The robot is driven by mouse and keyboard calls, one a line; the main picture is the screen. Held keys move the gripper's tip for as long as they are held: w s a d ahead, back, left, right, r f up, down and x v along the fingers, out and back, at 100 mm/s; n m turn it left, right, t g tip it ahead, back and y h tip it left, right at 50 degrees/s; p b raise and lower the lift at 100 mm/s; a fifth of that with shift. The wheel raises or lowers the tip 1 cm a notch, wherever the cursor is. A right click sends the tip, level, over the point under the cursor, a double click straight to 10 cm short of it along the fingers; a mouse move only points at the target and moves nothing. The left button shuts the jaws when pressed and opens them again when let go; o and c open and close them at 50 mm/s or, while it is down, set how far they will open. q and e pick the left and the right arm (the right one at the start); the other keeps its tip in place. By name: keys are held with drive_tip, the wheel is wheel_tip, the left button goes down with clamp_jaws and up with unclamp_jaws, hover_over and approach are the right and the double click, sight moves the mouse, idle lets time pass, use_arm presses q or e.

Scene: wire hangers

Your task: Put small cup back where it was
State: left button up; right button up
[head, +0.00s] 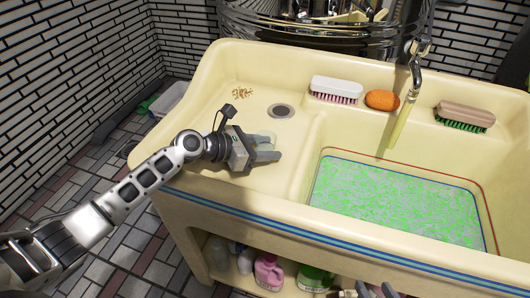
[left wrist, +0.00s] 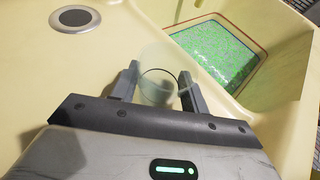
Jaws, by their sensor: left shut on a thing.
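The small cup (left wrist: 157,72) is clear and see-through. In the left wrist view it is between the two fingers of my left gripper (left wrist: 158,88), which is shut on it. In the head view my left gripper (head: 268,149) is low over the flat left part of the cream sink (head: 205,110), and the cup (head: 262,138) shows only faintly there. I cannot tell whether the cup touches the surface. Grey tips that look like my right gripper (head: 375,289) just show at the bottom edge of the head view, below the sink front.
A drain (head: 281,111) lies behind my left gripper. A white brush (head: 336,87), an orange sponge (head: 382,99) and a wooden brush (head: 465,114) sit along the back ledge, with a tap (head: 411,85) between. The green-bottomed basin (head: 395,200) is to the right. Bottles (head: 268,270) stand below.

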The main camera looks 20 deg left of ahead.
use_arm(q)
drive_tip(key=shift+f, duration=0.3)
use_arm(e)
drive_tip(key=shift+s, duration=0.1)
use_arm(q)
drive_tip(key=shift+f, duration=0.15)
use_arm(e)
drive_tip(key=shift+f, duration=0.1)
use_arm(q)
drive_tip(key=o, duration=1)
drive_tip(key=shift+s+a+r, duration=0.15)
drive_tip(key=shift+r, duration=0.05)
drive_tip(key=p+v, duration=0.1)
drive_tip(key=v, duration=1)
drive_tip(key=shift+s+a+r, duration=0.15)
drive_tip(key=shift+s+a, duration=0.05)
use_arm(e)
drive_tip(key=shift+d+r, duration=0.1)
drive_tip(key=shift+r, duration=0.15)
